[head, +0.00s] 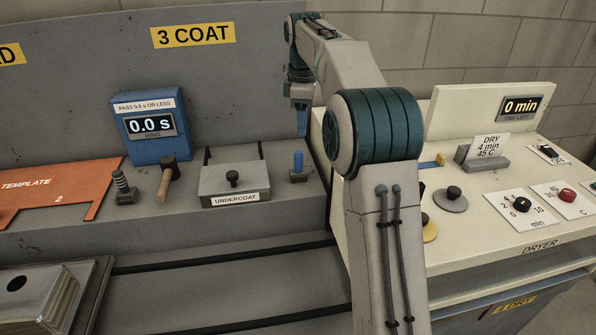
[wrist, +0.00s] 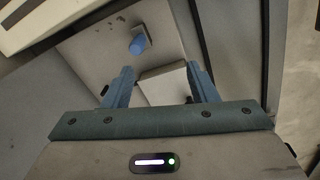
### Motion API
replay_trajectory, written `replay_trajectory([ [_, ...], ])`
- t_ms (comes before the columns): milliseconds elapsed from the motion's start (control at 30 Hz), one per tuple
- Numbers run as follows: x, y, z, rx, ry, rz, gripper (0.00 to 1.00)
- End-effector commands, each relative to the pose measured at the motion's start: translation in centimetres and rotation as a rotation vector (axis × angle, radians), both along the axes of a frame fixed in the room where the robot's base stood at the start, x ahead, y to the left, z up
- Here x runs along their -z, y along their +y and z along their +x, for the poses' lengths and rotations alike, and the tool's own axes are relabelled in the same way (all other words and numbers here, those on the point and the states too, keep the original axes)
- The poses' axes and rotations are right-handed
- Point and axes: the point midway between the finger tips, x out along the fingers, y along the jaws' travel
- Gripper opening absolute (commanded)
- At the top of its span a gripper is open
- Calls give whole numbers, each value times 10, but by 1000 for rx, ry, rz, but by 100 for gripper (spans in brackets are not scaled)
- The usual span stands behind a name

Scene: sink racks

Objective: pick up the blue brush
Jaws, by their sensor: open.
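The blue brush (head: 298,161) stands upright in a small grey holder on the grey bench, right of the undercoat box. In the wrist view its blue handle (wrist: 139,45) shows from above, beyond my fingertips and a little left of the middle between them. My gripper (head: 302,130) hangs with its blue fingers pointing down, just above and close to the brush in the head view. In the wrist view my gripper (wrist: 161,76) has its fingers spread apart, with no brush between them. The brush's lower end is hidden in the holder.
The undercoat box (head: 235,180) with a black knob stands left of the brush. A wooden-handled tool (head: 166,180), a blue timer (head: 150,127) and an orange template (head: 60,187) lie further left. The cream dryer (head: 470,225) is at the right.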

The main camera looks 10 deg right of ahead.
Motion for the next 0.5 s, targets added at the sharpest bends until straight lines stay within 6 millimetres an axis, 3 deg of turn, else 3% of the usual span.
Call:
replay_trajectory([
  [33, 10, -1, 14, -47, 12, -1, 53],
  [200, 30, -3, 42, -198, 42, -3, 53],
  [500, 50, -4, 57, -302, 63, -1, 53],
])
